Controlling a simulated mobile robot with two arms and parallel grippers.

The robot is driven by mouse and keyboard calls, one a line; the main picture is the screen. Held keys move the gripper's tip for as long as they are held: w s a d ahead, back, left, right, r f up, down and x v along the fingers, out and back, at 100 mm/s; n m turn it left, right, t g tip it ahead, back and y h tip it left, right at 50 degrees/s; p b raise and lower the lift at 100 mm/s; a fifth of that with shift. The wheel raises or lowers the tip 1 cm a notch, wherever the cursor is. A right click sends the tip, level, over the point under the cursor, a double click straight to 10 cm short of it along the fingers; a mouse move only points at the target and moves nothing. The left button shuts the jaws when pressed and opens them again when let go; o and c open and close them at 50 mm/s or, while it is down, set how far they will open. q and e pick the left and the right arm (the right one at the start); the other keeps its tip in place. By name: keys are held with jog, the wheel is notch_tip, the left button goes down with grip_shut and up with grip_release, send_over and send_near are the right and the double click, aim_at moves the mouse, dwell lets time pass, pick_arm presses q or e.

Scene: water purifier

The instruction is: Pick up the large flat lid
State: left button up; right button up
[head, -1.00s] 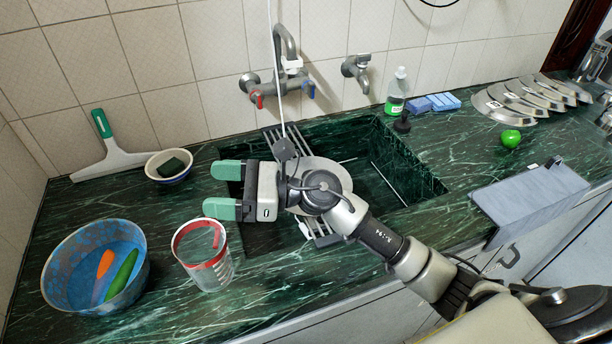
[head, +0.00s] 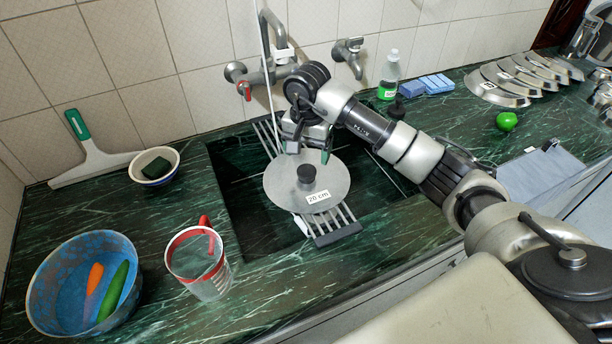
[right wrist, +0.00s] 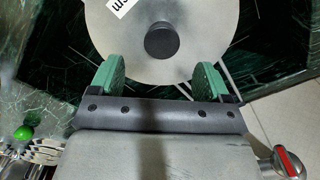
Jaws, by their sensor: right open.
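A large flat round metal lid (head: 280,189) with a black knob (head: 306,174) and a "20 cm" label lies on a slatted metal rack (head: 343,221) set across the sink. My right gripper (head: 308,152) is above the lid's far edge, pointing down, open and empty. In the right wrist view, the lid (right wrist: 205,30) and its knob (right wrist: 162,40) lie beyond the two spread green fingers (right wrist: 160,78); the knob lines up with the gap between them. I cannot tell how high the fingers are over the lid. My left gripper is not in view.
The faucet (head: 268,70) and its thin pipe stand close behind my right gripper. A measuring cup (head: 197,268), a blue bowl (head: 45,290) with vegetables and a small bowl (head: 137,164) stand left. Several other lids (head: 495,88) lie at the back right.

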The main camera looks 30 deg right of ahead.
aim_at(307, 170)
jog(key=shift+w+f+p, duration=0.1)
jog(key=shift+f+p, duration=0.55)
jog(key=shift+f, duration=2.85)
jog(key=c, duration=0.9)
jog(key=shift+c, duration=0.6)
jog(key=shift+r, duration=0.15)
